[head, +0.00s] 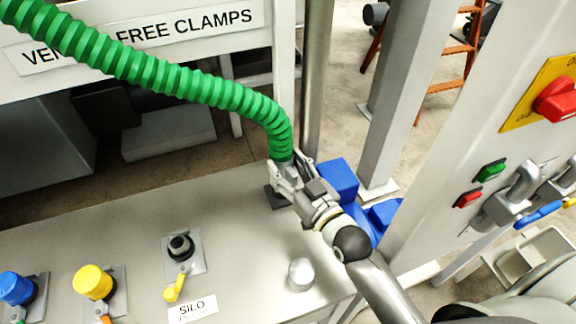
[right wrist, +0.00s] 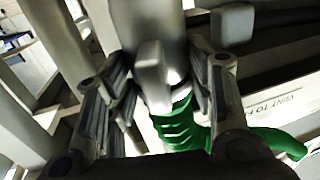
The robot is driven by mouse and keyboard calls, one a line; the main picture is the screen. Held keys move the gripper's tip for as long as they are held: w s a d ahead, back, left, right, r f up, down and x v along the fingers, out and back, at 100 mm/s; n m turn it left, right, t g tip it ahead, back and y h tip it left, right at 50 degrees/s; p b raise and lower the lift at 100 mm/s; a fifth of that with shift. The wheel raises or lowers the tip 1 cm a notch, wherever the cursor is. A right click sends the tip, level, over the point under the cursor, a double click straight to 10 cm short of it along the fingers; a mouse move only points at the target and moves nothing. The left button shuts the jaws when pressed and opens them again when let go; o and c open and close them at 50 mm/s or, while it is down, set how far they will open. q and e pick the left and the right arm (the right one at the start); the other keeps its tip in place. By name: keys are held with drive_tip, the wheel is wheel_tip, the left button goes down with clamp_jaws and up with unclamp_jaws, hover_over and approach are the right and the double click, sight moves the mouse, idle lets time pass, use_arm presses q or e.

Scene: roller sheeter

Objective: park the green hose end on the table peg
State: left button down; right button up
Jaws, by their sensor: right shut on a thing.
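The green hose (head: 190,82) is ribbed and comes in from the upper left, bending down at its end. My right gripper (head: 289,172) is shut on the hose end, whose tip is mostly hidden by the fingers. In the right wrist view the green hose (right wrist: 180,126) shows between the two fingers. A dark square plate (head: 276,197) lies on the table (head: 240,245) just below the gripper. It may be the base of the table peg; the peg itself is hidden, and I cannot tell whether the hose end touches it. My left gripper is not in view.
A dark SILO port (head: 181,246) with a yellow lever, a yellow cap (head: 92,283) and a blue cap (head: 16,289) stand on the table. A control panel (head: 500,130) with a red switch stands at right.

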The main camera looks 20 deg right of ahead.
drive_tip(key=shift+f, duration=0.25)
idle(0.4)
drive_tip(key=shift+f, duration=0.35)
drive_tip(key=shift+f+b, duration=0.1)
drive_tip(key=shift+b, duration=0.2)
drive_tip(key=shift+f, duration=0.35)
drive_tip(key=shift+f+b, duration=0.75)
drive_tip(key=shift+f, duration=0.4)
idle(0.8)
drive_tip(key=o, duration=1.5)
